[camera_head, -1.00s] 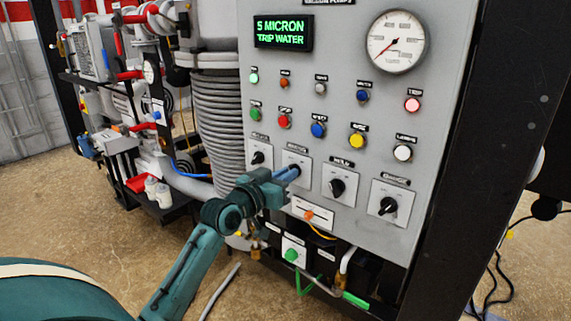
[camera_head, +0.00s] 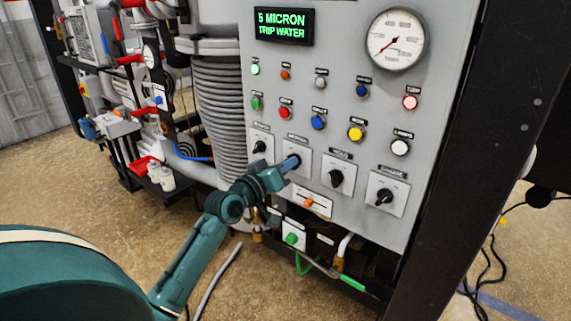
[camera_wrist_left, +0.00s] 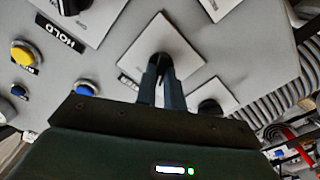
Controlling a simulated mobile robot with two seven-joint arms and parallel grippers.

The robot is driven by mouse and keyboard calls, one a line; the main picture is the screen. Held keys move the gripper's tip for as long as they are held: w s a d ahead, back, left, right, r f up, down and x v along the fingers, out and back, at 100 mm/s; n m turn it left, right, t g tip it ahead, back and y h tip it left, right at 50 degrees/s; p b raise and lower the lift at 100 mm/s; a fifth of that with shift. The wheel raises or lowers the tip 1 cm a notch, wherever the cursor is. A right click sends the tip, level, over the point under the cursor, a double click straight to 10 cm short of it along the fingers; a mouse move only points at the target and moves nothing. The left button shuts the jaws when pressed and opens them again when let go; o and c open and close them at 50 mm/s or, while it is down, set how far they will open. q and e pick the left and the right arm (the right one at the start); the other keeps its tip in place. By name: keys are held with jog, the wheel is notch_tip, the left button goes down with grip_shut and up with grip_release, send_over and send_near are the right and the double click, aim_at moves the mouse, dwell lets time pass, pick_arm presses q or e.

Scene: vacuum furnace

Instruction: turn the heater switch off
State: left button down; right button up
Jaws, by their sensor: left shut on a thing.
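My left gripper (camera_head: 291,162) reaches the second black rotary switch from the left in the panel's switch row. In the left wrist view the fingers (camera_wrist_left: 160,85) are closed around the black knob (camera_wrist_left: 157,62) of that switch on its white plate (camera_wrist_left: 178,35). In the head view the gripper hides most of this knob, and its white plate (camera_head: 303,168) shows beside the fingers. I cannot read the switch labels, so I cannot tell by name which one is the heater switch. My right gripper is not in view.
Other rotary switches sit at the left (camera_head: 260,147), right (camera_head: 337,178) and far right (camera_head: 384,197). Several coloured buttons, a round gauge (camera_head: 396,40) and a green display (camera_head: 284,27) are above. An orange-handled slider (camera_head: 308,203) is just below. A ribbed column (camera_head: 220,125) stands left of the panel.

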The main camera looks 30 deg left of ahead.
pick_arm(q)
jog(key=c, duration=1.5)
grip_release()
jog(key=s+a+b, duration=0.1)
jog(key=s+b, duration=0.1)
jog(key=s, duration=1.1)
jog(key=shift+f, duration=0.1)
jog(key=s+d+f+m+g, duration=0.1)
jog(key=s+d+f+g, duration=0.1)
jog(key=d+f, duration=0.35)
jog(key=s+d+f+m+g, duration=0.1)
jog(key=d+f+m+g, duration=0.1)
jog(key=f, duration=0.6)
jog(key=s+d+f+m+g+h, duration=0.1)
jog(key=s+d+f+m, duration=0.1)
jog(key=s+d+f, duration=0.3)
jog(key=s+d+f+m+g+p, duration=0.1)
jog(key=s+d+f+m+g, duration=0.1)
jog(key=s+d+f, duration=0.4)
jog(key=d+f+m, duration=0.1)
jog(key=d, duration=0.3)
jog(key=shift+f+h+p, duration=0.2)
jog(key=shift+h+p, duration=0.1)
jog(key=shift+h, duration=0.1)
